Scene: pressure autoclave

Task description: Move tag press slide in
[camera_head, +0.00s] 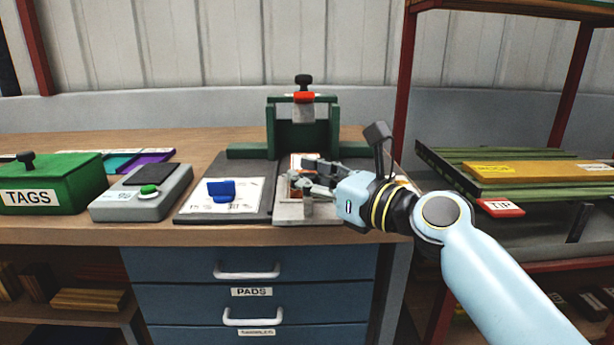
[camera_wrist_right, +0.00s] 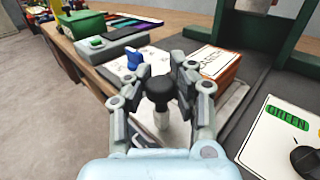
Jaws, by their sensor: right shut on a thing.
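The green tag press (camera_head: 272,130) stands at the back of the bench, with a black knob on top and a red piece below it. Its slide (camera_head: 292,215) is a pale plate in front of the press, and it also shows in the right wrist view (camera_wrist_right: 232,105). A black knob (camera_wrist_right: 159,88) stands on a metal post on the slide. My right gripper (camera_head: 312,178) is shut on this knob, with a finger on each side in the wrist view (camera_wrist_right: 160,85). An orange block with a printed white top (camera_wrist_right: 222,68) sits on the slide, behind the knob. My left gripper is out of view.
Left of the slide lie a white card with a blue piece (camera_head: 221,190), a grey device with a green button (camera_head: 149,190) and a green TAGS box (camera_head: 52,188). A red-framed rack (camera_head: 404,85) stands right. Blue drawers (camera_head: 250,290) are below.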

